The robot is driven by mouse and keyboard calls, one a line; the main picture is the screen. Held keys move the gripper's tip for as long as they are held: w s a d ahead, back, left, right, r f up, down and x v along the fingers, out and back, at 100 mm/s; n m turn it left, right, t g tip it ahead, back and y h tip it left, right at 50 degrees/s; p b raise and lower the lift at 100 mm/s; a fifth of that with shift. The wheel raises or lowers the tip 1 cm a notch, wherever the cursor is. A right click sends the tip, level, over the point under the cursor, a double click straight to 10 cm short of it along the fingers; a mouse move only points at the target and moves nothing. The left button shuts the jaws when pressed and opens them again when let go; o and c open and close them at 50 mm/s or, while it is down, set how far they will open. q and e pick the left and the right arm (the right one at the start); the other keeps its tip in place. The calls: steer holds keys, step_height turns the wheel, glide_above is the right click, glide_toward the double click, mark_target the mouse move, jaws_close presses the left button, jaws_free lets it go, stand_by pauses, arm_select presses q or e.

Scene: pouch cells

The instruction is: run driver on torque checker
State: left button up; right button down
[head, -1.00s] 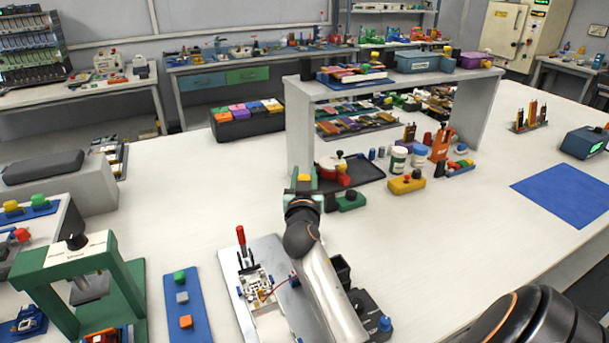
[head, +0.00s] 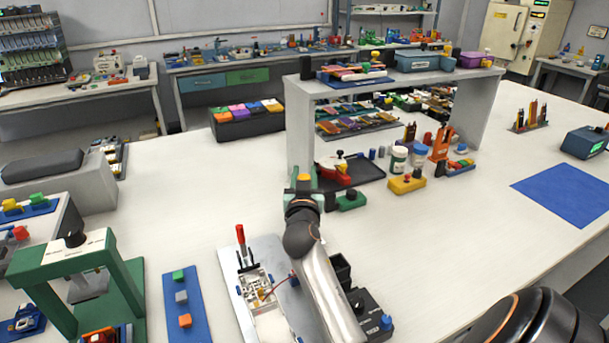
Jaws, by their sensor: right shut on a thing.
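My right gripper (head: 303,184) is at the middle of the bench, seen from behind along its arm, in front of the shelf's left leg. I cannot tell whether this is the driver. A low green block with a black knob (head: 350,199) lies just right of the gripper. I cannot tell which device is the torque checker. My left gripper is not in view.
A black tray (head: 372,172) with a red item lies behind the gripper, under the shelf (head: 400,84). A metal fixture plate (head: 233,283) with a red-handled clamp and a green press frame (head: 75,250) stand in front left. The bench is clear around the blue mat (head: 568,193).

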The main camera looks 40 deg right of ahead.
steer(key=shift+f, duration=0.4)
step_height(320, 180, up, 8)
steer(key=p, duration=0.5)
steer(key=shift+f+p, duration=0.15)
steer(key=shift+p, duration=0.15)
stand_by(0.7)
